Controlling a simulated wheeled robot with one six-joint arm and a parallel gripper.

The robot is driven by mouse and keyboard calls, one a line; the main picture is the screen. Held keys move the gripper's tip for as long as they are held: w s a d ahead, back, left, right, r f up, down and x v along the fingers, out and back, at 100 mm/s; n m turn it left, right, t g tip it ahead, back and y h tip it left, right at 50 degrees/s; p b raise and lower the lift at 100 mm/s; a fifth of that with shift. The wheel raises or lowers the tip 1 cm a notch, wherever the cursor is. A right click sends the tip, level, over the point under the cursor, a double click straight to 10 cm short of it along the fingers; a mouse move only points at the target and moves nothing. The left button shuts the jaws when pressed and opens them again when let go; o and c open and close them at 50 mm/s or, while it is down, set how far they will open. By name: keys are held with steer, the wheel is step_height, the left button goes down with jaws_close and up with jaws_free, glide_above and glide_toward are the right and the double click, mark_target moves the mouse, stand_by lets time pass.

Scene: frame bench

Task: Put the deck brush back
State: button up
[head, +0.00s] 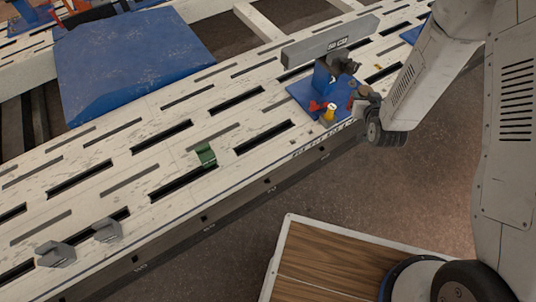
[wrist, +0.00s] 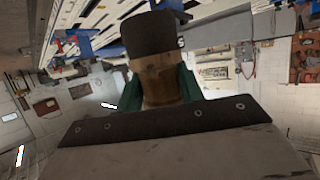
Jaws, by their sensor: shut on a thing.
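My gripper (wrist: 161,82) shows in the wrist view with green fingers on both sides of a held thing. That thing, which I take to be the deck brush (wrist: 156,66), has a wood-brown body and a dark grey block at its far end. In the head view my gripper (head: 362,93) is at the bench's near edge, beside a blue-based fixture (head: 303,92). My wrist partly hides it there, and I cannot make out the brush's full shape or whether it touches the fixture.
The pale slotted bench (head: 125,165) runs diagonally. On it are a green clip (head: 206,154), two grey blocks (head: 55,254) (head: 107,230) and a long grey bar (head: 330,40). A blue panel (head: 130,60) lies at the back left. Much of the bench's middle is clear.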

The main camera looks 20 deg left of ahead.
steer(key=s+a+f+n+g+y, duration=0.1)
steer(key=s+a+f+n+y, duration=0.1)
steer(key=s+a+f, duration=0.45)
steer(key=s+a+f+n+g+y, duration=0.15)
steer(key=s+a+f, duration=0.25)
steer(key=a+f, duration=0.45)
steer(key=s+a+f+n+g+y, duration=0.1)
steer(key=s+a+f+n+y, duration=0.15)
steer(key=s+f, duration=0.35)
steer(key=s+a+f+n+g+y, duration=0.1)
steer(key=s+a+f, duration=0.25)
steer(key=s, duration=0.35)
steer(key=shift+w+a+f, duration=0.8)
steer(key=shift+w+a, duration=0.75)
steer(key=shift+w, duration=0.55)
steer(key=shift+w+a+f, duration=0.8)
steer(key=shift+w+a, duration=0.8)
steer(key=shift+w, duration=0.55)
steer(key=shift+w+a+f, duration=0.8)
steer(key=shift+w+a, duration=0.75)
steer(key=shift+w, duration=0.55)
steer(key=o, duration=1)
steer(key=shift+f, duration=0.15)
steer(key=shift+o, duration=0.2)
